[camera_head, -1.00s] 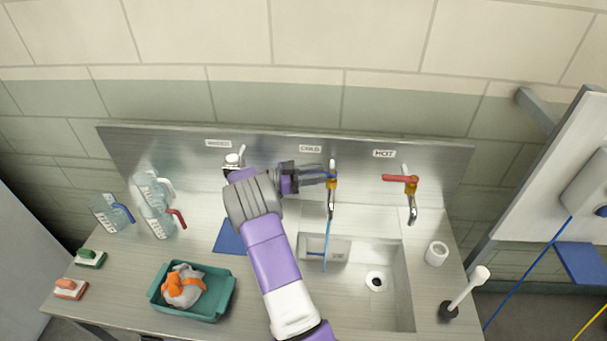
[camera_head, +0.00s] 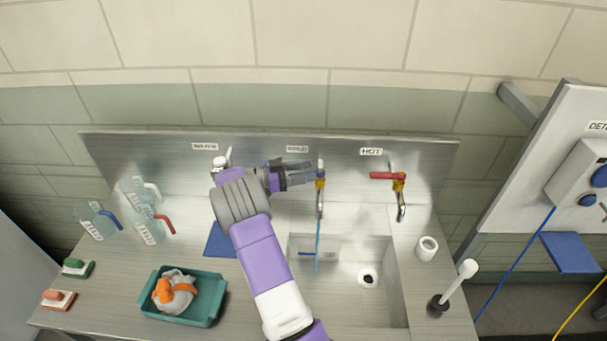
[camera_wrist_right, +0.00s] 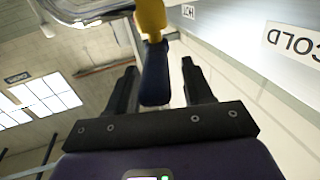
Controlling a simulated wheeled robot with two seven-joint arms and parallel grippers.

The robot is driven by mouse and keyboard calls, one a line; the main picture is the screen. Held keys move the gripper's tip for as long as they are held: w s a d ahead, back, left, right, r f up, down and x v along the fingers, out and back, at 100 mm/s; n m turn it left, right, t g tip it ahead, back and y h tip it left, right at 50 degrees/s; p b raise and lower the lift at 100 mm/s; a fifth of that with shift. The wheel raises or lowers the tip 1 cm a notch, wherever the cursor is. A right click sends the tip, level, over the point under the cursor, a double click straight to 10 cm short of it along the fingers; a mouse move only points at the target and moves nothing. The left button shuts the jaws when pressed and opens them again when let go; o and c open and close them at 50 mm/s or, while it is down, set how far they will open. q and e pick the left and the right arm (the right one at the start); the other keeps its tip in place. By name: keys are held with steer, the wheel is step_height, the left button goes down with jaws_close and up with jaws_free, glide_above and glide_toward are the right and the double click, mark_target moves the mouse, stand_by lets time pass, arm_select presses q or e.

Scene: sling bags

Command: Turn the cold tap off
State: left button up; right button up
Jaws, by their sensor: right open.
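The cold tap (camera_head: 320,184) has a yellow body and a metal spout over the sink, under the COLD label. A thin blue stream runs from its spout into the sink (camera_head: 345,285). My right gripper (camera_head: 308,172) is open just left of the tap body. In the right wrist view its fingers (camera_wrist_right: 158,66) stand on either side of the blue lever (camera_wrist_right: 154,75), with gaps on both sides. The lever points back from the yellow body (camera_wrist_right: 151,18) towards the palm. In the head view the gripper hides the lever. My left gripper is out of view.
The hot tap (camera_head: 399,182) with a red lever is to the right, and another tap (camera_head: 221,160) is to the left. Jugs (camera_head: 145,212), a teal tray (camera_head: 211,297), a white cup (camera_head: 426,248) and a brush (camera_head: 459,283) stand on the counter. The metal backsplash rises behind.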

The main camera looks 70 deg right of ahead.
step_height(320, 180, up, 9)
steer(key=shift+f+p, duration=0.1)
steer(key=shift+p, duration=0.2)
